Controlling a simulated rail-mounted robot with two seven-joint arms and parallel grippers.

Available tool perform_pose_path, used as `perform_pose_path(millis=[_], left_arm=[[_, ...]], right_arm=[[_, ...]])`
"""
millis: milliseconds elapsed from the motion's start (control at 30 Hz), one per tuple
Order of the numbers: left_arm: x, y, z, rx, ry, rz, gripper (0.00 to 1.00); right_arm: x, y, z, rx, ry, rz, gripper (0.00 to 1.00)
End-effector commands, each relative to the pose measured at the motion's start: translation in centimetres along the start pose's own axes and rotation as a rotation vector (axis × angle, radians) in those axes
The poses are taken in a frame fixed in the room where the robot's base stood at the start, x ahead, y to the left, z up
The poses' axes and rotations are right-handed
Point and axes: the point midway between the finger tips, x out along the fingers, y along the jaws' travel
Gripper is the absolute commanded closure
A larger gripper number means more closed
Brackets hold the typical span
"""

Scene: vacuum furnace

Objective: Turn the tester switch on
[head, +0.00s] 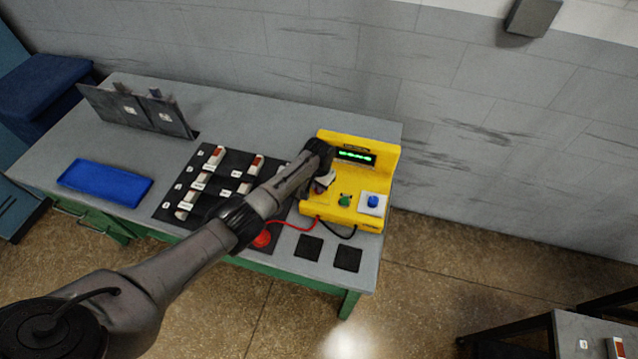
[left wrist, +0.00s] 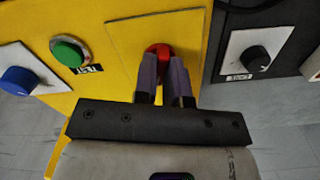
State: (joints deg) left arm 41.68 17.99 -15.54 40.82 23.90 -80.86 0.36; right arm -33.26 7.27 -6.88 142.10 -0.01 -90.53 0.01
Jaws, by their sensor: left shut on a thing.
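The yellow tester (head: 381,150) stands at the right end of the grey bench, with green characters lit on its display (head: 355,157). My left gripper (head: 322,183) reaches over its left part, and the arm hides that side in the head view. In the left wrist view, the two fingers of my left gripper (left wrist: 166,78) are shut on a red switch knob (left wrist: 158,49) on the yellow panel (left wrist: 123,45). The fingers hide much of the knob, so its setting cannot be told. My right gripper is not in view.
A green button (head: 344,200) and a blue knob (head: 373,201) on a white plate sit close by on the tester. Red and black leads run from its front. A black mat with labelled parts (head: 215,155) and a blue tray (head: 105,183) lie to the left.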

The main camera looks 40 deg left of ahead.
Motion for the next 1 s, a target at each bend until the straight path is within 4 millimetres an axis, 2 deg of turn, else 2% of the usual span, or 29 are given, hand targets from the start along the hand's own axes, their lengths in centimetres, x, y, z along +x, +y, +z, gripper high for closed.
perform_pose_path(millis=[400,967,1000], left_arm=[[-0.06,0.03,-0.05,0.178,0.002,0.001,1.0],[-0.04,0.04,-0.06,0.208,0.002,0.0,1.0],[-0.04,0.04,-0.06,0.208,0.002,0.0,0.87]], right_arm=[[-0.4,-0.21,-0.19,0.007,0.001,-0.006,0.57],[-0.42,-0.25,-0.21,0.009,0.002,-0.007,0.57],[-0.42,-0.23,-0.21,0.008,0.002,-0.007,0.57]])
